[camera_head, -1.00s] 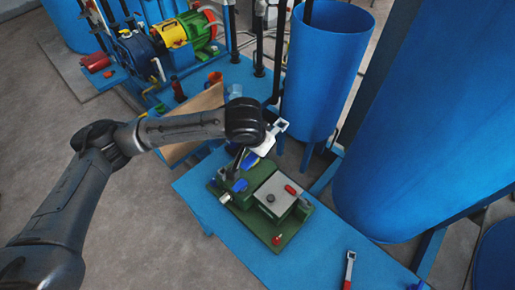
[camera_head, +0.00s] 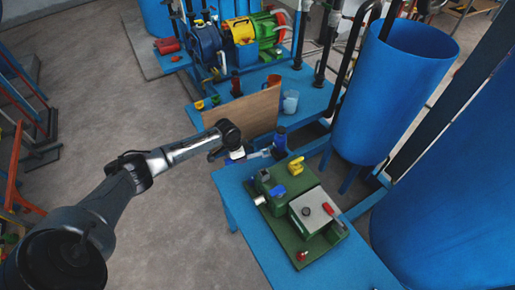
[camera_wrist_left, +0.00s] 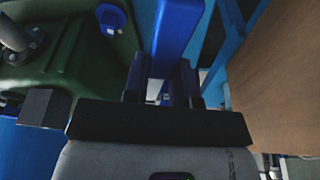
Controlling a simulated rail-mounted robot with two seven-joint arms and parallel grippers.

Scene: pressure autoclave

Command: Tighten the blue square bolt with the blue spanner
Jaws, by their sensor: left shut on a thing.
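My left gripper (camera_head: 262,153) reaches in from the left, beyond the far left edge of the green machine (camera_head: 320,248). In the left wrist view its two fingers (camera_wrist_left: 163,85) are shut on a blue bar, which looks like the blue spanner (camera_wrist_left: 178,32). In the head view the blue spanner (camera_head: 280,139) shows as a small blue piece beside the gripper. Its working end cannot be made out. A small blue part, likely the blue square bolt (camera_head: 265,174), sits on the machine, apart from the gripper. In the wrist view a blue fitting (camera_wrist_left: 112,17) shows on green metal.
The green machine stands on a blue table (camera_head: 245,212). A yellow part (camera_head: 296,165) and a red-handled part (camera_head: 329,210) are on it. A brown board (camera_head: 250,112) stands close behind my gripper. A blue tank (camera_head: 395,90) rises behind the table.

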